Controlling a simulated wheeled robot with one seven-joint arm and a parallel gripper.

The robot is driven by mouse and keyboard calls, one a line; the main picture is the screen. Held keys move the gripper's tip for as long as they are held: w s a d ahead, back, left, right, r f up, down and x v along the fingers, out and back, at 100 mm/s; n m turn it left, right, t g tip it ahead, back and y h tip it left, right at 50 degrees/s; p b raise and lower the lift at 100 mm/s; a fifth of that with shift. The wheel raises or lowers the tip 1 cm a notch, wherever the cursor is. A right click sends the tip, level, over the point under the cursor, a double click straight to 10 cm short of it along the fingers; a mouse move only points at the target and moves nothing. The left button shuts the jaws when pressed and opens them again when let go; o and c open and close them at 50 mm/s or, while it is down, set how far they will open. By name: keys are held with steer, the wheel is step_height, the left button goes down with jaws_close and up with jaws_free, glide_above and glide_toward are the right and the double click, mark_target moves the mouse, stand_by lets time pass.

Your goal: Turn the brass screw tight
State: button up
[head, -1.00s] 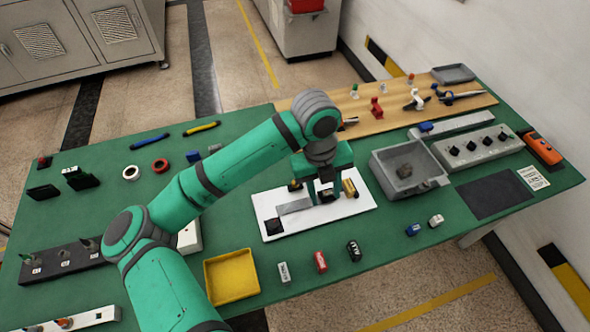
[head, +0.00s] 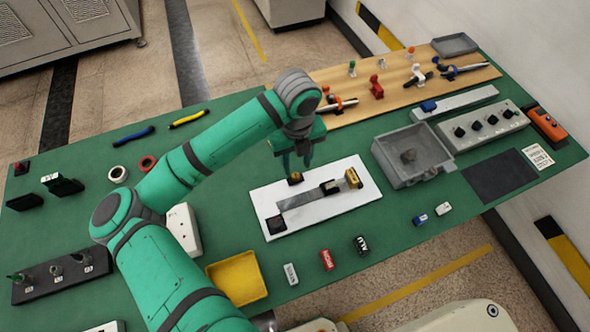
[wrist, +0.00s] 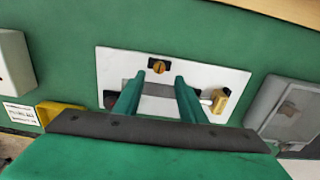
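A white plate (head: 335,205) lies on the green bench and carries a grey metal bar (head: 305,202). A small round brass screw head (wrist: 159,66) sits in a black block at the plate's back edge; the block (head: 295,178) also shows in the head view. A larger brass knob (head: 352,177) stands at the bar's right end and also shows in the wrist view (wrist: 219,100). My gripper (wrist: 158,79) is open and empty, its fingers apart. In the head view my gripper (head: 297,166) is over the plate's back edge, close to the block. Contact cannot be told.
A grey bin (head: 390,150) stands right of the plate, and a yellow tray (head: 236,278) lies in front-left. Several small labelled blocks lie along the front edge. A white box (head: 184,228) is to the left. The green surface behind the plate is largely clear.

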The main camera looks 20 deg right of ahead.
mark_target(296, 175)
steer(key=shift+w+a+f, duration=0.1)
steer(key=shift+w+f, duration=0.05)
steer(key=shift+f, duration=2.6)
jaws_close()
